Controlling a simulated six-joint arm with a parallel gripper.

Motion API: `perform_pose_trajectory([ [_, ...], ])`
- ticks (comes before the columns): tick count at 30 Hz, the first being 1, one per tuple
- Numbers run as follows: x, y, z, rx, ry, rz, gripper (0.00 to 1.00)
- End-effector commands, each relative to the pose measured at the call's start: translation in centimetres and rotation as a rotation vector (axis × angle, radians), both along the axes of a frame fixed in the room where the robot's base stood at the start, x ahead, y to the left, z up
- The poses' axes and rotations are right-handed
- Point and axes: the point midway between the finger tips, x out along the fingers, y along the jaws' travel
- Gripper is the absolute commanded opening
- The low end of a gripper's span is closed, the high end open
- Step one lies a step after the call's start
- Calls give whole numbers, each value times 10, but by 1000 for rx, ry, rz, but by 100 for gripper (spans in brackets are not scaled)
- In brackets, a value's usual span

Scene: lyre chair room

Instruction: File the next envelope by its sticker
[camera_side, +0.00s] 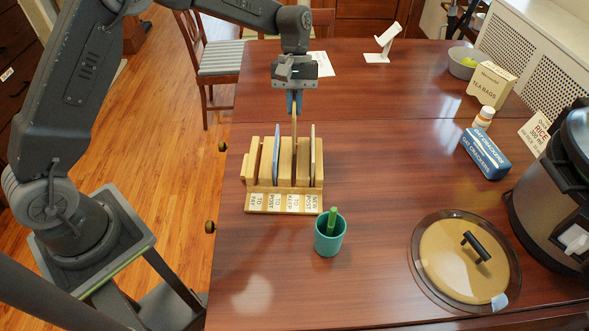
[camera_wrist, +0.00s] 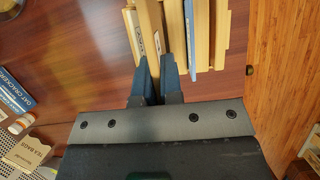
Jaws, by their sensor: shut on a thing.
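The wooden letter rack (camera_side: 283,188) stands on the table, its front labels reading TO PAY, TO POST, TO KEEP and NEW POST from left to right. My gripper (camera_side: 294,97) is above it, pointing down, shut on a thin tan envelope (camera_side: 294,125) roughly in line with TO KEEP. Its lower part is hidden among the dividers, so I cannot tell how deep it sits. The wrist view shows my gripper (camera_wrist: 155,75) at its edge. A blue envelope (camera_side: 276,152) stands above TO POST and also shows in the wrist view (camera_wrist: 189,30). Another thin envelope (camera_side: 313,145) stands above NEW POST.
A teal cup (camera_side: 329,240) with a green item stands close in front of the rack. Oat crackers (camera_side: 486,153), a small bottle and tea bags (camera_side: 490,86) stand behind. The table between is clear.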

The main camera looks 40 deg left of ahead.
Motion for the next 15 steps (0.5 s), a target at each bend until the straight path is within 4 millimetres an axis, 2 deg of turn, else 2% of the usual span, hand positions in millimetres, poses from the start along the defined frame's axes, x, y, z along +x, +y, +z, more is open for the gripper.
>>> perform_pose_trajectory([
  [1, 0, 0, -10, -1, 2, -1, 0],
  [15, 0, 0, -85, 1, -3, -5, 0],
])
